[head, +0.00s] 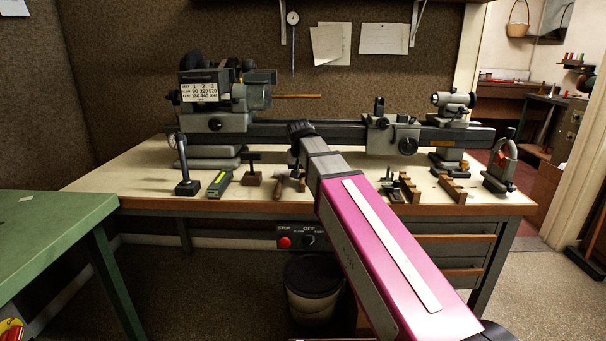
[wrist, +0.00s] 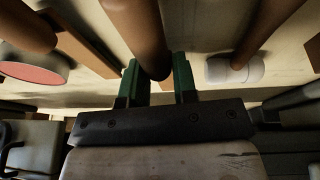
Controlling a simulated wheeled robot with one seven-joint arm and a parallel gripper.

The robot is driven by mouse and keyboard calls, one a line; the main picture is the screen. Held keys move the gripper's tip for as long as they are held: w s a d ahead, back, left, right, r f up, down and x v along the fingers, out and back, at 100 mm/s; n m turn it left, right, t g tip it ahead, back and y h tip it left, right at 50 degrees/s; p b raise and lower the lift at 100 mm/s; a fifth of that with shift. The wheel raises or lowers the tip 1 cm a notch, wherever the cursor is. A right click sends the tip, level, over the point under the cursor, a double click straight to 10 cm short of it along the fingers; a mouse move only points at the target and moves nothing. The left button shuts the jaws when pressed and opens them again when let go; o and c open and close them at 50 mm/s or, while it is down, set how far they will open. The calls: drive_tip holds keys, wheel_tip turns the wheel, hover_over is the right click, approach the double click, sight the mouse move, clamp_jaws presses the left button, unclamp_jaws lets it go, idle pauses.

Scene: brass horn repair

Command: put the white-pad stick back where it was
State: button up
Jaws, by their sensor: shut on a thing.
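In the wrist view my gripper (wrist: 160,84) has two green fingertips shut on a brown rounded wooden stick (wrist: 136,28). No pad shows on the held stick, so I cannot tell from its end which stick it is. To its right, apart from the fingers, is a brown stick with a white pad (wrist: 228,70). To the left is a stick with a pinkish-red pad face (wrist: 25,64). In the head view my pink arm reaches over the bench; I cannot make out the fingertips or the held stick there.
The pale bench (head: 130,182) carries a lathe (head: 345,131) along its back. Small tools, a green-yellow box (head: 220,183) and notched wooden blocks (head: 452,187) stand along the front. A green table (head: 50,225) is at left; a bin (head: 313,285) stands below the bench.

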drive_tip(key=shift+f, duration=0.1)
drive_tip(key=o, duration=0.8)
drive_tip(key=v, duration=1.2)
